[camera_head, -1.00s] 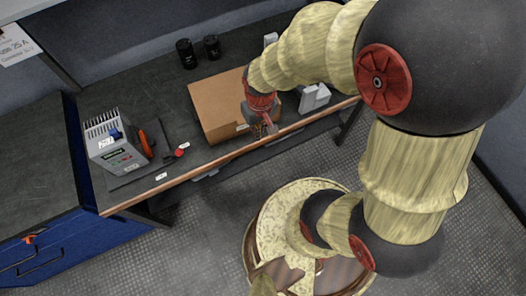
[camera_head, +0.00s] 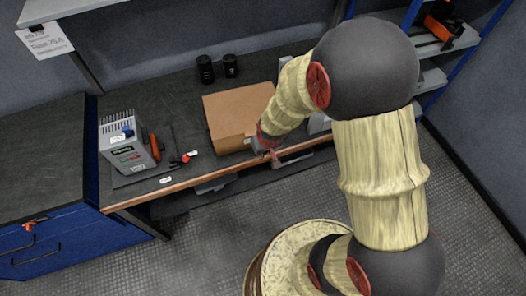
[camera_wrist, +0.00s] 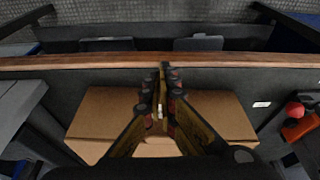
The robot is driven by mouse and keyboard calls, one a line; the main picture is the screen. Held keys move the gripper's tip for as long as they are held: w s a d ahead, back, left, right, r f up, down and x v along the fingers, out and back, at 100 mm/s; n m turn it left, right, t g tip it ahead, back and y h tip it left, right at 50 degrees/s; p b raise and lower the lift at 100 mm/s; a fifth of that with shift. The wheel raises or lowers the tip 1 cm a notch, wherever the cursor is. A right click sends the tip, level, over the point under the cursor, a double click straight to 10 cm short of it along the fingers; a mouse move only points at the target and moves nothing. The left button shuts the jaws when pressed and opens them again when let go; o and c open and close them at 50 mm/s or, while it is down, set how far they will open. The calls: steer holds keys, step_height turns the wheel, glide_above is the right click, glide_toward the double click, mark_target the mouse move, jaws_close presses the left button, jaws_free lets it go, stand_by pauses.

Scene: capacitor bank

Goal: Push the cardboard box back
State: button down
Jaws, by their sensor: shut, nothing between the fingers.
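The cardboard box (camera_head: 232,112) is a brown, flat-topped carton on the dark workbench, close to its front edge. In the wrist view the box (camera_wrist: 100,112) lies beneath and on both sides of my fingers. My gripper (camera_head: 272,158) is at the box's near right corner, by the bench's wooden front edge. In the wrist view my gripper (camera_wrist: 163,78) is shut and empty, with its fingertips over the strip between the box and the front edge. My arm hides the box's right part in the head view. I cannot tell whether the fingers touch the box.
Two black cylinders (camera_head: 218,69) stand behind the box. A grey power unit (camera_head: 125,145) and a red-handled tool (camera_head: 184,159) lie to the left. A grey object (camera_head: 318,123) is on the right, partly hidden by my arm.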

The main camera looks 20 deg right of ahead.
mark_target(245, 118)
steer(key=w+f+b, duration=0.1)
steer(key=w+f, duration=0.2)
steer(key=shift+w+a+f+b, duration=0.1)
steer(key=shift+w+f+b, duration=0.15)
steer(key=shift+f+b, duration=0.15)
steer(key=shift+w+r, duration=0.15)
steer(key=shift+w, duration=0.65)
steer(key=shift+w, duration=0.25)
steer(key=w, duration=1.2)
steer(key=shift+w+a+p, duration=0.2)
steer(key=shift+a+p, duration=0.05)
steer(key=shift+p, duration=0.15)
